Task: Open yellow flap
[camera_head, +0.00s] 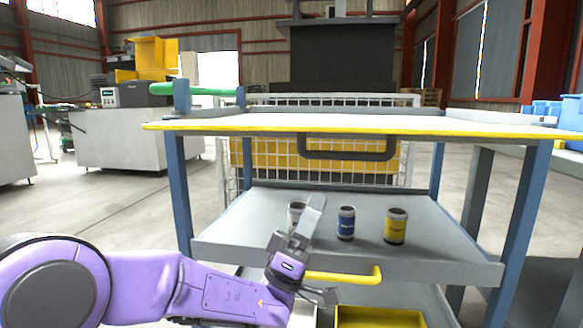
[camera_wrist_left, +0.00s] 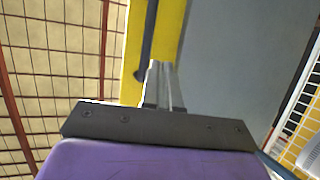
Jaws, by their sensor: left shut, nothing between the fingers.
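A yellow-edged panel (camera_head: 230,126), which I take for the yellow flap, lies about level across the top of the blue-legged cart in the head view. A dark bar handle (camera_head: 348,154) hangs at its front edge. My left gripper (camera_head: 316,204) is shut and empty, pointing up below the handle and in front of the middle shelf. In the left wrist view, the gripper's fingers (camera_wrist_left: 162,80) point towards the panel's yellow edge (camera_wrist_left: 168,32) and the dark handle (camera_wrist_left: 150,40). I cannot tell whether they touch. My right gripper is not in view.
The grey middle shelf (camera_head: 255,215) holds a partly hidden pale can (camera_head: 295,212), a blue can (camera_head: 346,222) and a yellow can (camera_head: 395,226). A yellow bar handle (camera_head: 350,277) sits below the shelf. A white wire cage (camera_head: 405,165) stands behind the cart.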

